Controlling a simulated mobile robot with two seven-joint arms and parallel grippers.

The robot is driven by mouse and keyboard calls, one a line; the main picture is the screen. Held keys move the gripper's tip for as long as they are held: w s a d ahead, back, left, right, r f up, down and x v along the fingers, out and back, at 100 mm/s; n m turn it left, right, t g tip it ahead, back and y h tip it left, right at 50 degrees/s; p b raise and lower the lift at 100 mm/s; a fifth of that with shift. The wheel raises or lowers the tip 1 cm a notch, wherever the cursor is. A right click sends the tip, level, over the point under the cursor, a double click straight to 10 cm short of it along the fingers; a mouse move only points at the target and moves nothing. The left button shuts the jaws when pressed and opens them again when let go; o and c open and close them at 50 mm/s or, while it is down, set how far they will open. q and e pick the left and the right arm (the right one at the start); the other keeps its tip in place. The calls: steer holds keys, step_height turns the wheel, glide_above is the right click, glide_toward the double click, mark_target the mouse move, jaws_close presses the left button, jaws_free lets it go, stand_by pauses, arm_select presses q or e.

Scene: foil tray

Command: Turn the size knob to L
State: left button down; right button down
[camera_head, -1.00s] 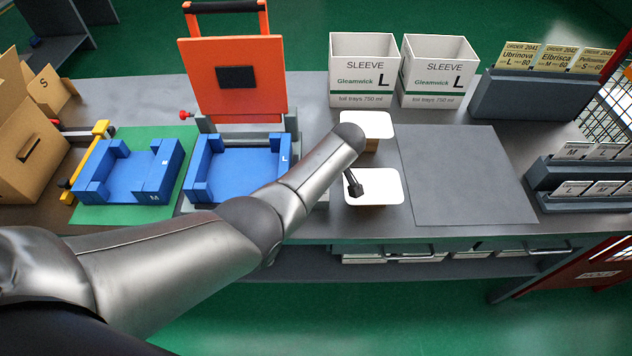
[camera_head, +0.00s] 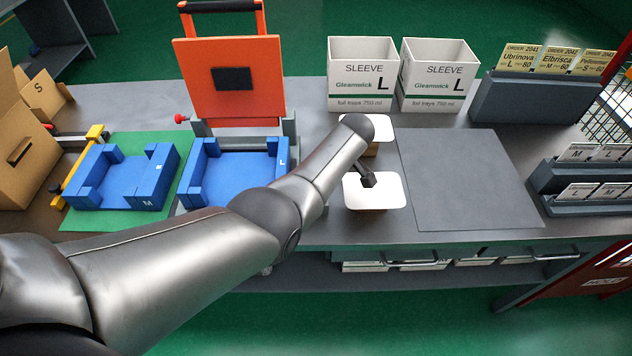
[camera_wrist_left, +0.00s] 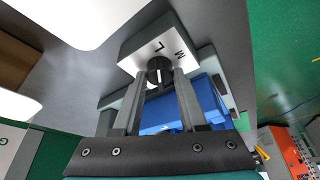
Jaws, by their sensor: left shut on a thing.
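In the left wrist view the black round size knob (camera_wrist_left: 159,70) sits on a pale block (camera_wrist_left: 143,49) lettered L and M. A white mark on the knob's face lies on the side toward the L; its exact aim is hard to tell. My left gripper (camera_wrist_left: 160,78) has its two grey fingers on either side of the knob, shut on it. In the head view my left arm covers the knob and the gripper's fingers. The blue L tray form (camera_head: 240,174) stands under the raised orange press lid (camera_head: 233,80). My right gripper is not in view.
White lids (camera_head: 378,193) lie right of the press, close to my arm. Two white sleeve boxes (camera_head: 362,72) stand behind. A blue M form (camera_head: 122,175) sits on a green mat at left. The grey mat (camera_head: 465,180) at right is bare.

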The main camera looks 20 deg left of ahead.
arm_select(q)
steer(key=shift+a, duration=0.1)
steer(key=shift+c, duration=2.2)
jaws_free()
steer(key=shift+r, duration=0.1)
steer(key=p+v, duration=1.3)
steer(key=v, duration=0.2)
